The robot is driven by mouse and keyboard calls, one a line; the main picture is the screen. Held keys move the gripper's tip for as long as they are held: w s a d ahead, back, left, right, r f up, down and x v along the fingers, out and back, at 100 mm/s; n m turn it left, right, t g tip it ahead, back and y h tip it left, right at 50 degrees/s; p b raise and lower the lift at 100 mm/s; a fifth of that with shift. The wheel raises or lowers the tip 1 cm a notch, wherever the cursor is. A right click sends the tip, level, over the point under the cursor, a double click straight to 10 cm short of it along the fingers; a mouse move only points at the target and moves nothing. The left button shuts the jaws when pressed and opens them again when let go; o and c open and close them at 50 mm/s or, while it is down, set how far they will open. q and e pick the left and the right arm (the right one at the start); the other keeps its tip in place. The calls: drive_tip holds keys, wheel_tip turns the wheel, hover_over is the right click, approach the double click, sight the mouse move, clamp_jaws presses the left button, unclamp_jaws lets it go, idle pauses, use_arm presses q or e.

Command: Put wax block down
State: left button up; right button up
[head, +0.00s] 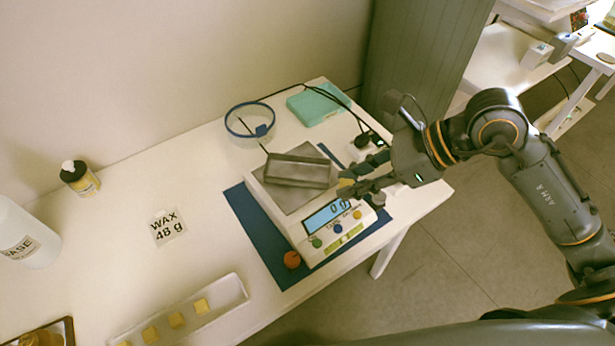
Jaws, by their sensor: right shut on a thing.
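My right gripper (358,180) reaches in from the right and is shut on a small yellow wax block (346,183), mostly hidden by the fingers. The fingers are beside the right end of a grey metal pan (297,171), above the right side of the scale. The white scale (305,242) has a grey plate under the pan, and its lit display (327,216) appears to read 0 g. I cannot tell whether the block touches the scale. A card reading "WAX 48 g" (168,228) lies left of the scale. My left gripper is not in view.
A long white tray (230,287) with several yellow blocks lies at the front. The scale stands on a blue mat (247,218), with an orange ball (292,260) near its front corner.

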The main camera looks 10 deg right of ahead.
drive_tip(key=w+f+p, duration=0.1)
drive_tip(key=w+f, duration=0.1)
drive_tip(key=w, duration=0.2)
drive_tip(key=w+f+p, duration=0.1)
drive_tip(key=w+f, duration=0.2)
drive_tip(key=w, duration=0.1)
drive_tip(key=w+f+p, duration=0.1)
drive_tip(key=w+f, duration=0.2)
drive_tip(key=w, duration=0.1)
drive_tip(key=shift+w+a+f, duration=0.15)
drive_tip(key=shift+w+f, duration=0.05)
drive_tip(key=shift+w, duration=0.05)
drive_tip(key=shift+w+f, duration=0.4)
drive_tip(key=shift+f, duration=0.1)
wheel_tip(320, 180, down, 3)
drive_tip(key=shift+w+p, duration=0.1)
drive_tip(key=shift+p, duration=0.75)
drive_tip(key=shift+f, duration=0.15)
drive_tip(key=shift+f, duration=0.15)
drive_tip(key=shift+f+b, duration=0.15)
drive_tip(key=shift+b, duration=0.2)
drive_tip(key=o, duration=0.7)
drive_tip(key=shift+o, duration=0.2)
